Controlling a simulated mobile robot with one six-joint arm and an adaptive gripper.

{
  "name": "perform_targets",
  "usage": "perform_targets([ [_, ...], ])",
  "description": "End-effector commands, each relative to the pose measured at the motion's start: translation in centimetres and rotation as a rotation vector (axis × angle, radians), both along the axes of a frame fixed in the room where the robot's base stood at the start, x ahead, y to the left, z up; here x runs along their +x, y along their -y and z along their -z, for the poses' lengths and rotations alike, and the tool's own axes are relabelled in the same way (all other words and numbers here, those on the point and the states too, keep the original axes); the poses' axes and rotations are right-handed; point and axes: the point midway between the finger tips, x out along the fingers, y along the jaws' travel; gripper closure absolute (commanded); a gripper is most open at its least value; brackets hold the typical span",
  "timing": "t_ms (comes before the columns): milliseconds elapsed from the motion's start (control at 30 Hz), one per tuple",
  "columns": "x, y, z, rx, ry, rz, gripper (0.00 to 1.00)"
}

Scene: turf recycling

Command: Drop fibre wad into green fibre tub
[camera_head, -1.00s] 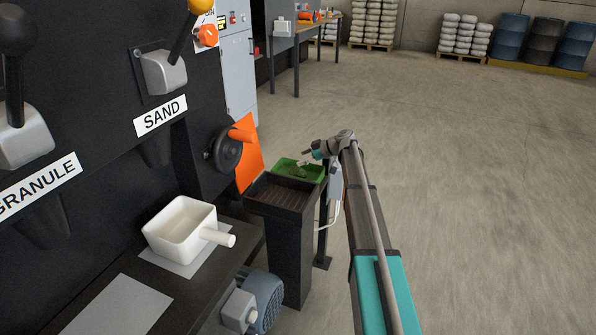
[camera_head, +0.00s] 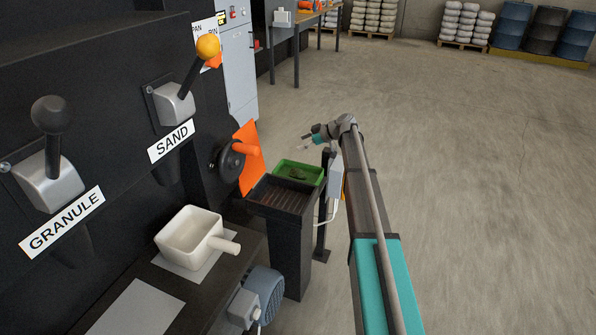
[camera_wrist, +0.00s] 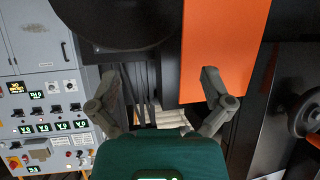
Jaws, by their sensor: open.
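The green fibre tub (camera_head: 314,172) stands at the far end of the dark grated stand. A small dark green fibre wad (camera_head: 297,174) lies inside the tub. My gripper (camera_head: 304,142) is above and just behind the tub, apart from it, open and empty. In the wrist view my gripper's two fingers (camera_wrist: 165,88) are spread wide with nothing between them. The tub and the wad do not show in the wrist view.
A black machine with an orange guard plate (camera_head: 249,160) and a handwheel (camera_head: 231,161) stands close left of the tub. A white scoop (camera_head: 190,234) sits on the near bench. The floor to the right is clear.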

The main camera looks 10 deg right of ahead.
Motion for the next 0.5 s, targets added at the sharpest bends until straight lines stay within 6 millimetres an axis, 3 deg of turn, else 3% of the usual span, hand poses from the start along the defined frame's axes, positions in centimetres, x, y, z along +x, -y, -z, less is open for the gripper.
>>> perform_targets([
  [167, -0.5, -0.1, -1.8, 0.000, 0.000, 0.000, 0.00],
  [500, -5.6, -1.3, -0.9, 0.000, 0.000, 0.000, 0.00],
])
